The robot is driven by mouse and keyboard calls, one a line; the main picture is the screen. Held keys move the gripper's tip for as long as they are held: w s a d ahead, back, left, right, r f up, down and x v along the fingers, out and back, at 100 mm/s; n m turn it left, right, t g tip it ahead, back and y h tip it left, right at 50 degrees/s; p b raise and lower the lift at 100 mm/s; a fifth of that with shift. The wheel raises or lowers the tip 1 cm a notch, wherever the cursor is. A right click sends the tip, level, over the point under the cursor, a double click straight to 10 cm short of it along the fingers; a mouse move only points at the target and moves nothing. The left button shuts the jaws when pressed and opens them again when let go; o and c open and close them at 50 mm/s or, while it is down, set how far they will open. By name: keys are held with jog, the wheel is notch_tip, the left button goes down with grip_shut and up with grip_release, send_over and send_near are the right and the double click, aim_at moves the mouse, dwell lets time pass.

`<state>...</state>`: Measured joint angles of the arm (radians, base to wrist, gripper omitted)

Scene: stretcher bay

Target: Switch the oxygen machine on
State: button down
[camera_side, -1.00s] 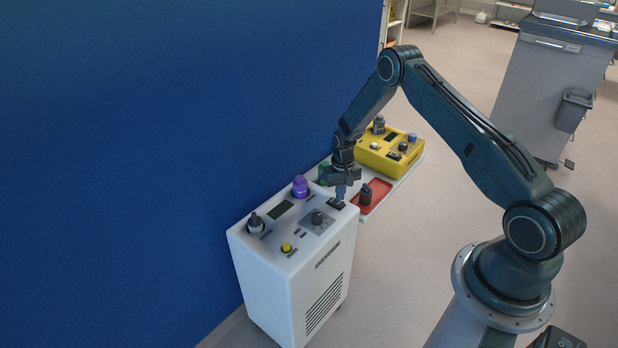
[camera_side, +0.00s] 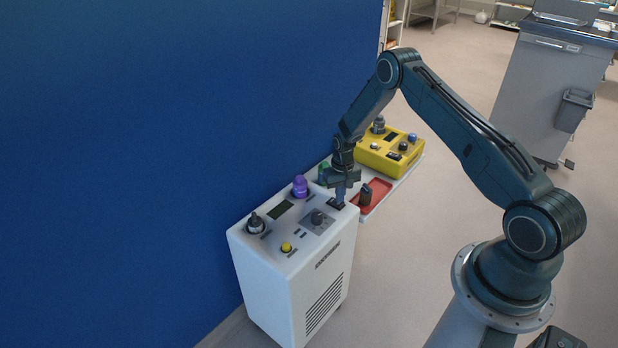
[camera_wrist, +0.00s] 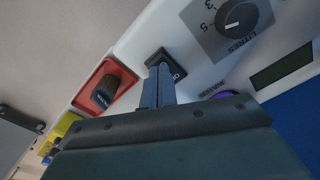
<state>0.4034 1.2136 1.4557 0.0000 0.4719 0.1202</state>
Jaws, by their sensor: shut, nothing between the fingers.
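The oxygen machine (camera_side: 310,268) is a white box standing against the blue wall, with its controls on top. Its black rocker switch (camera_side: 335,204) is at the right end of the top; it also shows in the wrist view (camera_wrist: 163,57), with an "O" mark on its visible end. My gripper (camera_side: 340,200) is shut and empty, pointing down with its fingertips at the switch. In the wrist view the shut fingers (camera_wrist: 160,80) overlap the switch and hide part of it. I cannot tell whether they press on it or which way the rocker is tilted.
On the machine's top are a litres dial (camera_side: 317,218), a purple knob (camera_side: 300,186), a dark display (camera_side: 280,210) and a yellow button (camera_side: 286,247). Beside it, a shelf holds a red tray (camera_side: 378,187) with a black object and a yellow device (camera_side: 375,160). Floor is clear in front.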

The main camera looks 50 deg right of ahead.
jog(key=shift+f, duration=0.6)
dwell(0.6)
jog(key=shift+r, duration=3.5)
jog(key=shift+r, duration=0.1)
jog(key=s+a+r+n+t, duration=0.15)
jog(key=a+r, duration=0.25)
jog(key=r, duration=0.6)
jog(key=s+a+r, duration=0.3)
jog(key=a+r, duration=0.1)
jog(key=r, duration=0.6)
jog(key=s+a+r+n+t, duration=0.15)
jog(key=a+r, duration=0.25)
jog(key=r, duration=0.6)
jog(key=s+a+r+n+t, duration=0.1)
jog(key=s+a+r, duration=0.1)
jog(key=s, duration=0.6)
jog(key=s+a+r+n, duration=0.1)
jog(key=s+a+r, duration=0.2)
jog(key=s, duration=0.5)
jog(key=s+a+r+n+t, duration=0.1)
jog(key=s+a+r, duration=0.2)
jog(key=s, duration=0.5)
jog(key=shift+s+a+r+t, duration=0.15)
jog(key=shift+a+r+t, duration=0.15)
jog(key=shift+r, duration=0.15)
